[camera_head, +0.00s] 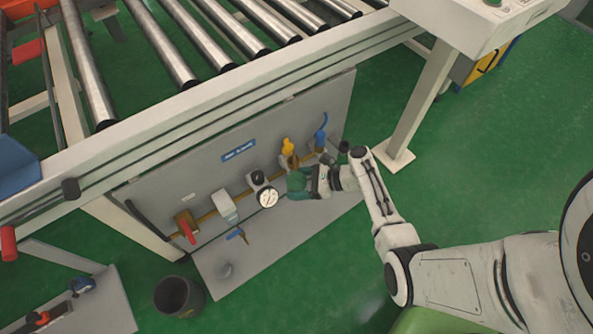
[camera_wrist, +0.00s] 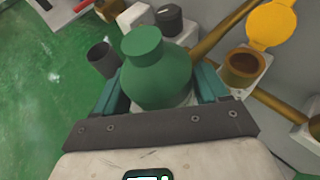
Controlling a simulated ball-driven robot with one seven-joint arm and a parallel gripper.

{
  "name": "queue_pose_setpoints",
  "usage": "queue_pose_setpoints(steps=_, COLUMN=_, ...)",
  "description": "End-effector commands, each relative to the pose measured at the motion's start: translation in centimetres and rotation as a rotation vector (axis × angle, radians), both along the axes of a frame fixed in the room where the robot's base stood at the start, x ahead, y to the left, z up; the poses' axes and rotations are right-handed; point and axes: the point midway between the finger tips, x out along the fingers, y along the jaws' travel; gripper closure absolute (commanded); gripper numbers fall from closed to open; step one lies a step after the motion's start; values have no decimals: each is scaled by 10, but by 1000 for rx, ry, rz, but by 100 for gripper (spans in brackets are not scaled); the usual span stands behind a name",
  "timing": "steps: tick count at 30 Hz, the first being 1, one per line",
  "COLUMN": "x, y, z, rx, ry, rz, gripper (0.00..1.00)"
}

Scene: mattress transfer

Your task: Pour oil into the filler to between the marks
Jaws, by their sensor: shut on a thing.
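A green oil bottle (camera_wrist: 157,75) with a narrower green top sits between the teal fingers of my gripper (camera_wrist: 160,92), which is shut on it. The filler (camera_wrist: 245,68) is a brass-coloured cup to the right of the bottle, apart from it. Its yellow cap (camera_wrist: 272,22) is swung open, and the cup's mouth shows dark. In the head view my gripper (camera_head: 304,182) holds the green bottle (camera_head: 297,182) just below the yellow cap (camera_head: 287,147), close to the grey panel. I cannot make out the level marks or any oil level.
The grey panel (camera_head: 225,165) under the roller conveyor carries a brass pipe, a red-handled valve (camera_head: 187,228), a white gauge (camera_head: 268,197) and a blue-handled part (camera_head: 320,138). A dark bin (camera_head: 178,297) stands on the green floor. A white conveyor leg (camera_head: 420,110) stands near my arm.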

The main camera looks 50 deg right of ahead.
Motion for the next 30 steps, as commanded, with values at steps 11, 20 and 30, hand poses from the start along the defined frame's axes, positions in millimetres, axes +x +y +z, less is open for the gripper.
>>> queue_pose_setpoints(steps=11, x=2, y=0, z=8, rx=161, ry=157, rz=5, gripper=70)
queue_pose_setpoints(steps=20, x=-3, y=5, z=7, rx=357, ry=345, rz=6, gripper=70)
queue_pose_setpoints(steps=30, x=-4, y=7, z=5, rx=400, ry=386, rz=5, gripper=71)
